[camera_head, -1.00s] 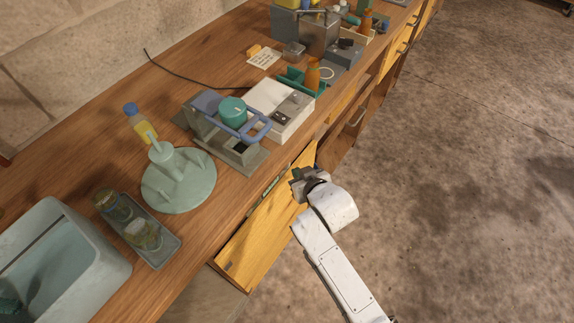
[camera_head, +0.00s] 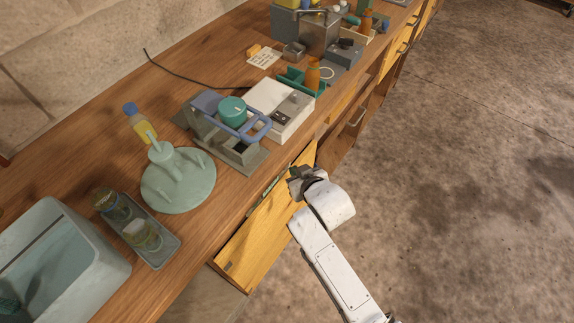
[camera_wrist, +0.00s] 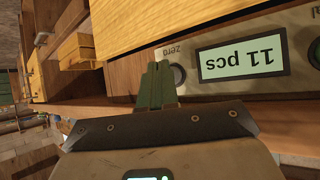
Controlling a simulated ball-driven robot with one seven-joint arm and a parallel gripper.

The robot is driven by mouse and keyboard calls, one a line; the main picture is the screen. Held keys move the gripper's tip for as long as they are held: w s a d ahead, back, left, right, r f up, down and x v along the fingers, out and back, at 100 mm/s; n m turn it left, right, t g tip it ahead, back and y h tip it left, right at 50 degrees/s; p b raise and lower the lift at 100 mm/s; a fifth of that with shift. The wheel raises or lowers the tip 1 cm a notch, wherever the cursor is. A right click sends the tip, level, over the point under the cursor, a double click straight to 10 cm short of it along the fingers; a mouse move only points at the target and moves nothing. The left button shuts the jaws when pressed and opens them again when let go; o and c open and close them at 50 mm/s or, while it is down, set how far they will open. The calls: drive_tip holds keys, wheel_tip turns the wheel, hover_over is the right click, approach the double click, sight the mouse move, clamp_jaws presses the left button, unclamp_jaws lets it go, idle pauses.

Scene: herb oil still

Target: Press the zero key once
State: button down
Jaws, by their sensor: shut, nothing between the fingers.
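The zero key (camera_wrist: 178,74) is a dark round button on a grey panel (camera_wrist: 288,92) in the wrist view, beside the label "zero". The label and the display (camera_wrist: 242,60), reading "11 pcs", appear upside down. My gripper (camera_wrist: 163,68) is shut and empty. Its green fingertips are just left of the key and overlap its edge in the picture. I cannot tell whether they touch it. In the head view my gripper (camera_head: 296,176) is at the bench's front edge; I cannot make out the key there.
A yellow wooden front (camera_head: 265,225) lies close to my gripper along the bench edge. A white box (camera_head: 280,108), a blue-handled device (camera_head: 225,132) and a pale green round stand (camera_head: 180,185) are on the bench. The floor on the right is clear.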

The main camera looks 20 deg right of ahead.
drive_tip(key=shift+w+a, duration=0.2)
drive_tip(key=shift+w, duration=0.1)
idle(0.4)
drive_tip(key=shift+s+d, duration=0.1)
drive_tip(key=shift+s, duration=0.05)
idle(0.3)
drive_tip(key=shift+s+d+p, duration=0.35)
drive_tip(key=shift+s, duration=0.15)
drive_tip(key=shift+s+d+p, duration=0.65)
drive_tip(key=shift+s+d, duration=0.1)
drive_tip(key=shift+s, duration=0.3)
drive_tip(key=shift+s+d+p, duration=0.6)
drive_tip(key=shift+s+d, duration=0.15)
drive_tip(key=shift+s, duration=0.25)
drive_tip(key=s+d+r+g, duration=0.1)
drive_tip(key=s+d+g, duration=0.1)
drive_tip(key=s, duration=0.6)
drive_tip(key=s+d+r+m+g, duration=0.1)
drive_tip(key=s+g, duration=0.3)
drive_tip(key=s, duration=0.5)
drive_tip(key=s+d+r+g+h, duration=0.1)
drive_tip(key=s+d+r+g, duration=0.1)
drive_tip(key=s, duration=0.7)
drive_tip(key=shift+d+r+m+g, duration=0.4)
drive_tip(key=shift+d+g, duration=0.3)
drive_tip(key=shift+d, duration=0.35)
